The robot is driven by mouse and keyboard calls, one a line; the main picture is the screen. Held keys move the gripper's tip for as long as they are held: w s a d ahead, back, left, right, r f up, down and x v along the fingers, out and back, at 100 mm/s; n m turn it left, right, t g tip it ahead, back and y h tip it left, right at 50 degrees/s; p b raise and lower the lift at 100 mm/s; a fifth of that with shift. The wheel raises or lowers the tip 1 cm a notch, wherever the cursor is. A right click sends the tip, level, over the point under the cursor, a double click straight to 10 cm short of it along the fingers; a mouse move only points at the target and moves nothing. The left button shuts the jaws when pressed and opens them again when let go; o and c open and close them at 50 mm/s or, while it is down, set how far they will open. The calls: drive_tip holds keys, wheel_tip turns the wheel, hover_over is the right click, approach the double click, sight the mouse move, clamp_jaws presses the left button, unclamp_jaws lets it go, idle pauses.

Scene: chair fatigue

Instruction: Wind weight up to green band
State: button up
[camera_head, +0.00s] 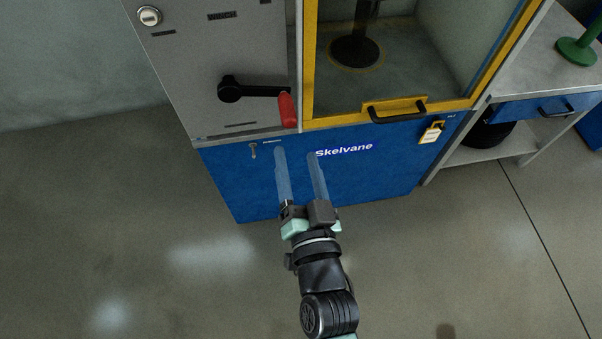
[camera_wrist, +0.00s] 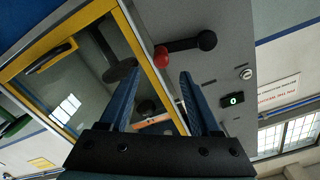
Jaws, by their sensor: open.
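A black crank arm (camera_head: 258,91) with a red handle (camera_head: 287,110) is on the grey panel of the machine, left of the yellow-framed window. The crank arm points right and the red handle hangs at its end. In the wrist view the red handle (camera_wrist: 161,57) shows beyond the fingertips. My gripper (camera_head: 296,153) is open and empty, with its two long blue fingers in front of the blue lower cabinet, below the handle in the head view. It also shows in the wrist view (camera_wrist: 153,72). The weight and the green band cannot be made out.
The yellow-framed window (camera_head: 308,60) has a black pull handle (camera_head: 398,111) at its lower edge. A workbench (camera_head: 530,75) stands at right. The floor at left is clear.

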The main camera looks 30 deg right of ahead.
drive_tip(key=shift+v, duration=1.4)
drive_tip(key=w+a+r+n+t+y, duration=0.1)
drive_tip(key=w+a+r+n+t, duration=0.15)
drive_tip(key=r, duration=0.75)
drive_tip(key=w+a+r+n+t+y, duration=0.2)
drive_tip(key=w+a+r, duration=0.15)
drive_tip(key=r, duration=0.75)
drive_tip(key=w+a+r+n+t+y, duration=0.1)
drive_tip(key=w+a+r+n+t, duration=0.15)
drive_tip(key=r, duration=0.75)
drive_tip(key=s+a+r+n+t+y+p, duration=0.15)
drive_tip(key=s+r, duration=0.25)
drive_tip(key=r, duration=0.6)
drive_tip(key=s+a+r+n+t+h, duration=0.1)
drive_tip(key=s+a+r+t, duration=0.15)
drive_tip(key=r, duration=0.85)
wheel_tip(320, 180, up, 26)
drive_tip(key=g+p, duration=0.1)
drive_tip(key=p, duration=2.5)
drive_tip(key=shift+s, duration=0.25)
drive_tip(key=shift+a+f+y, duration=0.1)
drive_tip(key=shift+f+y, duration=0.1)
drive_tip(key=shift+y, duration=0.05)
